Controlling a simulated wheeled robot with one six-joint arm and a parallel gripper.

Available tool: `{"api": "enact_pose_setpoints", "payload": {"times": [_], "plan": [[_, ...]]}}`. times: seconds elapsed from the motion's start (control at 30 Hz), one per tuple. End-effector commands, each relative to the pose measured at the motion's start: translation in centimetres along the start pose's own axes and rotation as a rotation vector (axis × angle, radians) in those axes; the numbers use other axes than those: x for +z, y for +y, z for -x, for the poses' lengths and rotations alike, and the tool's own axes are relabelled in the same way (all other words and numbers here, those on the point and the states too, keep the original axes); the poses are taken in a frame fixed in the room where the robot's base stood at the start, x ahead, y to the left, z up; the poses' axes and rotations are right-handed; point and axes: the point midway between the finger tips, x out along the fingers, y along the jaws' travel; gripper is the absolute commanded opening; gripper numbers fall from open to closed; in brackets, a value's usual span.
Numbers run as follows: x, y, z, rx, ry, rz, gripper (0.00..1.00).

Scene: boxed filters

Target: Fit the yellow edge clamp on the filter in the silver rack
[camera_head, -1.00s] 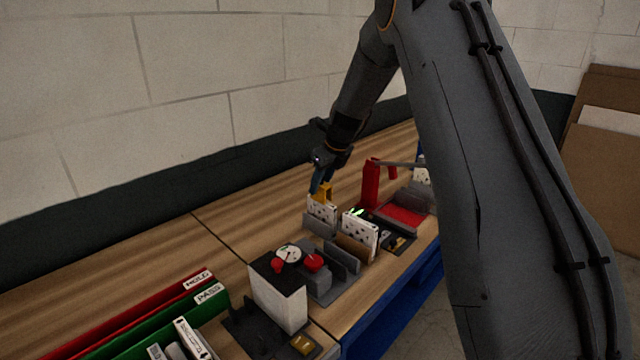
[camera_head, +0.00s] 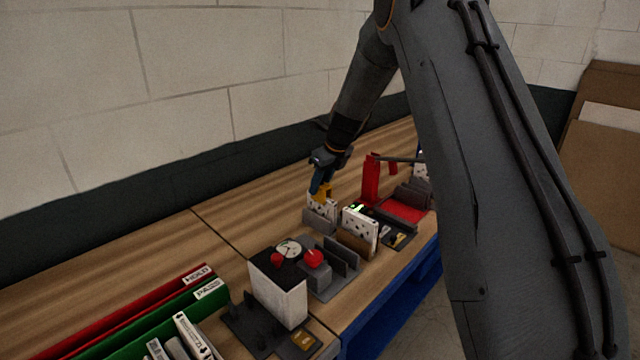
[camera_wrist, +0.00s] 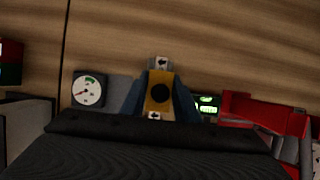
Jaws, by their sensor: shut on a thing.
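The yellow edge clamp (camera_head: 323,192) is between the fingers of my gripper (camera_head: 319,184), just above or at the top edge of a white speckled filter (camera_head: 321,208). That filter stands upright in a grey holder (camera_head: 318,224), which looks like the silver rack. In the wrist view the clamp (camera_wrist: 158,93) shows as a yellow block with a dark round hole, and white tabs with black arrows show at its top and bottom. My gripper (camera_wrist: 158,100) is shut on it. The clamp hides the filter's top edge, so I cannot tell whether it is seated.
A second speckled filter (camera_head: 360,230) stands in a brown holder in front. A dial gauge (camera_wrist: 88,91) and a green-lit display (camera_wrist: 207,104) flank the clamp. A red press (camera_head: 371,180) stands to the right. Red and green bins (camera_head: 150,320) are at front left. Bare wood lies behind.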

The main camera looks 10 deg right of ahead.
Motion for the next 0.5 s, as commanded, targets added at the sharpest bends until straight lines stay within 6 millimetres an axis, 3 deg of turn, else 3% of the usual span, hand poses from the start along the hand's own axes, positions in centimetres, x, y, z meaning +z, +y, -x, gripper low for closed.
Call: {"api": "enact_pose_setpoints", "payload": {"times": [0.5], "plan": [[-0.37, 0.00, -0.90, 0.000, 0.000, 0.000, 0.01]]}}
